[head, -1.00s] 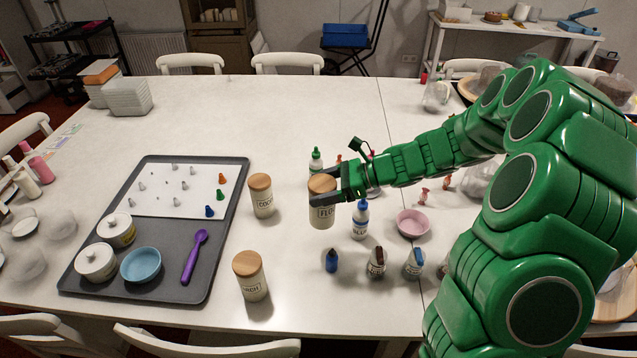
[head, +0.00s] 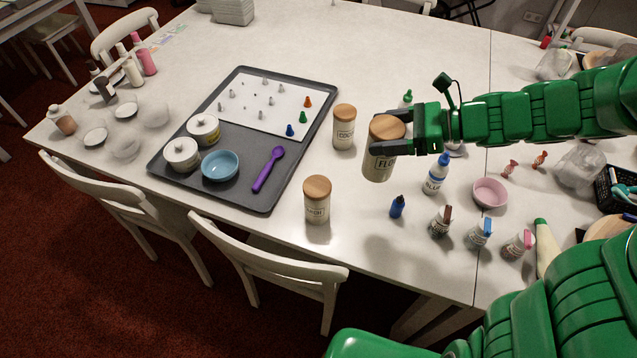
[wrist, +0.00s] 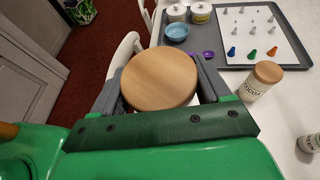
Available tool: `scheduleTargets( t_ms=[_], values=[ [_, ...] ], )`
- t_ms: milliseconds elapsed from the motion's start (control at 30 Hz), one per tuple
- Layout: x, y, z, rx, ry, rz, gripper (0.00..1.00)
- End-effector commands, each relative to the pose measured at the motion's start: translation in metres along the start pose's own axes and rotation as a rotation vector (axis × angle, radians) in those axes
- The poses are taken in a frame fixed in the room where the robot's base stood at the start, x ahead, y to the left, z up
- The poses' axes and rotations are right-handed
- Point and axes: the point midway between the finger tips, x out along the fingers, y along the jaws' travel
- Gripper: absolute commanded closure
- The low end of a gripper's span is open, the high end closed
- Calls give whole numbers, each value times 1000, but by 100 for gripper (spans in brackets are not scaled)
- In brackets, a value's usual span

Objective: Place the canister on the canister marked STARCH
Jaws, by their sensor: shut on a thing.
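My gripper (head: 384,133) is shut on a cream canister (head: 379,167) with a round wooden lid, its label partly hidden and starting "FLO". The canister is upright and raised above the table; its lid (wrist: 160,78) fills the middle of the wrist view between my fingers. The canister marked STARCH (head: 317,207) stands upright on the table near the front edge, to the left of and nearer than the held one. Its label is only partly readable and its wooden lid is bare. I cannot make it out in the wrist view.
A COCOA canister (head: 343,133) stands between the tray and my gripper. The grey tray (head: 235,195) holds pots, a blue bowl, a purple spoon and small pegs. Several small bottles and a pink bowl (head: 490,193) stand to the right. White chairs line the front edge.

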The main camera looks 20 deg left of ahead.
Motion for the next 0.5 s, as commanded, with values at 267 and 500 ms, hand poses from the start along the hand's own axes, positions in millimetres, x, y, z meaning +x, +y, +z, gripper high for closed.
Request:
scheduleTargets(
  t_ms=[267,500],
  values=[
    [14,47,40,-34,0,74,93],
    [25,91,67,-56,4,141,93]
  ],
)
